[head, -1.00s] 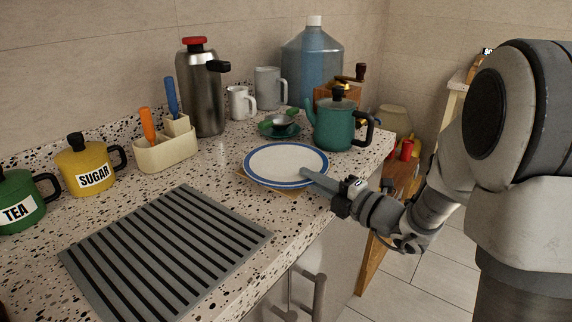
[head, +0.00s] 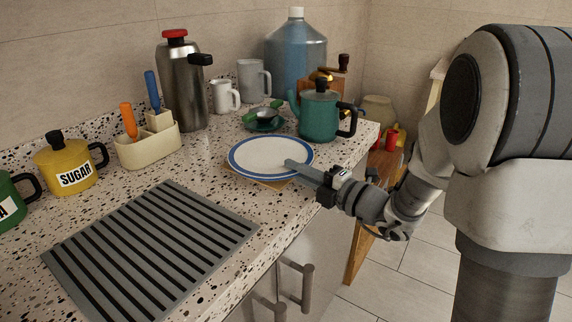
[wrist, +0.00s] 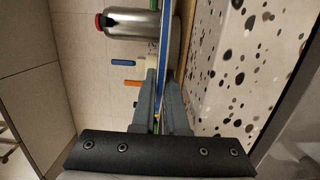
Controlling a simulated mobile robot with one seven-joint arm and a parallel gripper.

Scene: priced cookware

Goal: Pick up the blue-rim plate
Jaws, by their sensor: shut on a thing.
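The blue-rim plate (head: 262,154) is white with a blue band. It is level over a tan wooden board near the counter's front edge; I cannot tell whether it still touches the board. My gripper (head: 290,164) comes in from the right and is shut on the plate's near right rim. In the wrist view the plate (wrist: 169,62) shows edge-on as a thin blue and white strip between the two fingers (wrist: 160,105). The fingers hide part of the rim.
A green teapot (head: 319,117) stands close behind the plate to the right. A green saucer (head: 264,126) with a small strainer is behind it. A grey striped mat (head: 150,250) lies front left. A steel flask (head: 186,85) stands at the back.

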